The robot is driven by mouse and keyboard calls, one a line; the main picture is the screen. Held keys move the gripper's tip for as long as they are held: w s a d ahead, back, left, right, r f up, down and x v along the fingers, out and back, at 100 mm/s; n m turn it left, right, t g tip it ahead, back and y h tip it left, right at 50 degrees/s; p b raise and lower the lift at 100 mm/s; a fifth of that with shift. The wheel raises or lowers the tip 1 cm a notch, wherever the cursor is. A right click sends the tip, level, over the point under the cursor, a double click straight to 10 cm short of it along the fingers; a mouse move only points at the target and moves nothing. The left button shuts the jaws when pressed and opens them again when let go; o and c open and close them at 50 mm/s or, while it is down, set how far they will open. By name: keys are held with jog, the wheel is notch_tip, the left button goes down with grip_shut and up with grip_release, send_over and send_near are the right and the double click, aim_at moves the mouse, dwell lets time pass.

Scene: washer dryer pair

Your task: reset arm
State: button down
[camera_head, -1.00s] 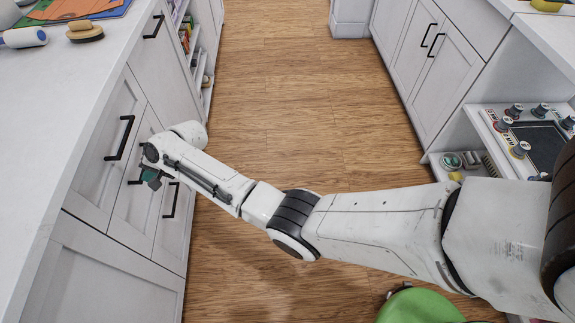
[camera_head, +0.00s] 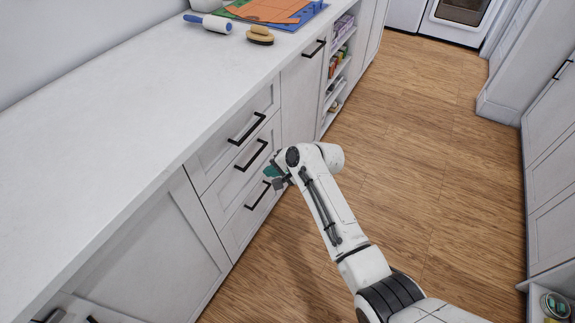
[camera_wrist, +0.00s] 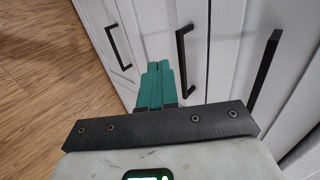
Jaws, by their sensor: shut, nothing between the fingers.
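My gripper (camera_head: 277,176) is at the end of my white arm, in front of the stacked drawers of the left-hand cabinet. In the wrist view its green fingers (camera_wrist: 157,86) are together with nothing between them. The drawers have black bar handles: a top one (camera_head: 247,128), a middle one (camera_head: 251,156) and a low one (camera_head: 258,195). In the wrist view a handle (camera_wrist: 185,62) shows just right of the fingers. The fingers look apart from it, but the exact gap is hard to tell.
The white counter (camera_head: 120,150) runs along the left, with a lint roller (camera_head: 207,24), a brush (camera_head: 260,36) and coloured sheets (camera_head: 280,10) at its far end. Open shelves (camera_head: 340,60) hold small items. The wooden floor (camera_head: 430,130) is clear between the cabinet rows.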

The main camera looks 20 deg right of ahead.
jog(key=v, duration=0.6)
jog(key=shift+p, duration=0.4)
jog(key=shift+s+d+f, duration=0.1)
jog(key=shift+s+f, duration=0.05)
jog(key=s+d+n+g+h, duration=0.2)
jog(key=s+n, duration=0.1)
jog(key=s, duration=1)
jog(key=s+d+n+g+h+p, duration=0.1)
jog(key=s+d+n+g+h, duration=0.1)
jog(key=s, duration=1.1)
jog(key=s+d+n+g+h+p, duration=0.1)
jog(key=s+n, duration=0.4)
jog(key=s, duration=0.8)
jog(key=shift+s+d+g+h, duration=0.45)
jog(key=shift+d+g, duration=0.25)
jog(key=shift+d, duration=0.55)
jog(key=shift+f, duration=0.1)
